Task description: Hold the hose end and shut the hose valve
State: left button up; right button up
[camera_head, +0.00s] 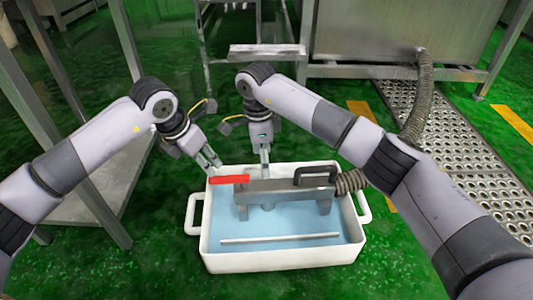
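A red valve handle (229,180) lies roughly level at the left end of a grey metal hose fitting (290,192). The fitting stands in a white tub (280,260) of blue liquid. A ribbed hose (352,182) joins its right end, and a dark grip (316,170) sits on top. My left gripper (208,160) is above and left of the red handle, its fingers slightly apart and empty. My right gripper (265,158) points down near the tub's far rim, behind the fitting in the picture. Its fingers are seen edge-on, so their opening and any contact are unclear.
A thin pale bar (280,238) lies in the near part of the tub. A metal table (90,195) stands at left. A large metal machine (400,35) with a hanging hose (420,100) stands behind, beside a perforated walkway (460,150). Green floor is clear in front.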

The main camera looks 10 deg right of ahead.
aim_at(275, 195)
jog(key=shift+m+h, duration=0.3)
jog(key=shift+h, duration=0.2)
jog(key=d+f, duration=0.1)
jog(key=f, duration=0.4)
jog(key=d+f, duration=0.1)
jog(key=f, duration=0.4)
jog(key=d+f, duration=0.1)
jog(key=f, duration=0.5)
jog(key=shift+d+f, duration=0.1)
jog(key=shift+d, duration=0.1)
jog(key=shift+c, duration=0.4)
grip_shut()
jog(key=shift+f, duration=0.1)
